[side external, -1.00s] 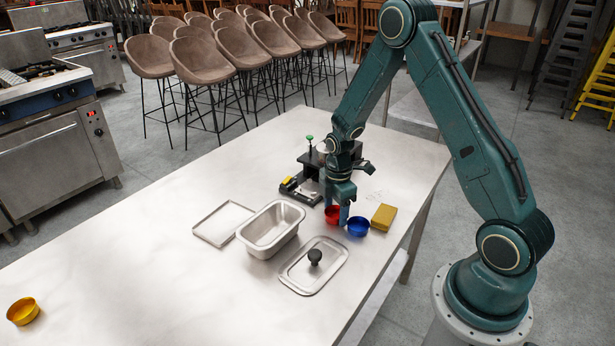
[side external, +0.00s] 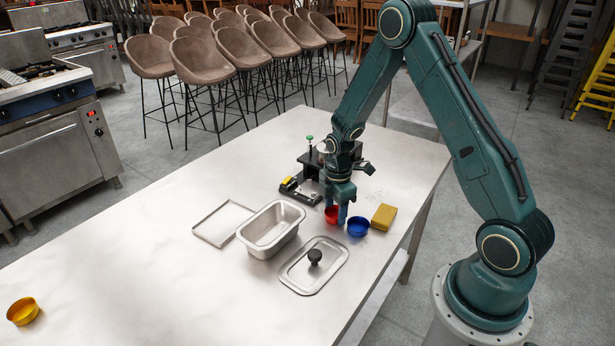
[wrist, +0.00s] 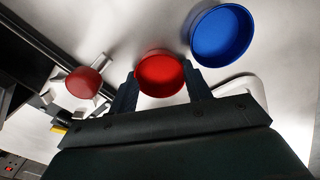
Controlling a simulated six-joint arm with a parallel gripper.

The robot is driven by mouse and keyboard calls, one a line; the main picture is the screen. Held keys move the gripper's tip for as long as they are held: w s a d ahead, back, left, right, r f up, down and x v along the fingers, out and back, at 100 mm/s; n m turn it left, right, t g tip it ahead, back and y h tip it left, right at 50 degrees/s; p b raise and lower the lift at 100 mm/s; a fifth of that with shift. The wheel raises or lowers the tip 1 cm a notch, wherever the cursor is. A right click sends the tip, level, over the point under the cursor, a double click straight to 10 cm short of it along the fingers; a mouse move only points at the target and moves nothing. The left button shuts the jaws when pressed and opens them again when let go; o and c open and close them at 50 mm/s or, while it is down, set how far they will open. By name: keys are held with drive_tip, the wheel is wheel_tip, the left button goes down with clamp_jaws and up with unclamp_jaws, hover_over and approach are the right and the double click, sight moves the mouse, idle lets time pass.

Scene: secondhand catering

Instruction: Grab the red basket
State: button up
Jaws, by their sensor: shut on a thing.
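The red basket (side external: 331,215) is a small round open bowl on the steel table, seen partly behind my gripper in the side view. In the wrist view the red basket (wrist: 160,75) lies between my two fingers. My gripper (side external: 340,207) points down, and its fingers (wrist: 162,88) are shut on the red basket's sides. The basket is at table height; I cannot tell whether it is lifted at all.
A blue bowl (side external: 358,227) stands close to the right of the red basket, with a yellow block (side external: 384,217) beyond it. A steel pan (side external: 271,229), a lid with a black knob (side external: 314,266) and a black device (side external: 303,187) are nearby. A yellow bowl (side external: 22,311) is far left.

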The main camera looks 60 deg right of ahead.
sight(335, 217)
drive_tip(key=shift+r, duration=0.1)
wheel_tip(335, 217, up, 20)
idle(0.8)
drive_tip(key=shift+w+a, duration=0.1)
idle(0.6)
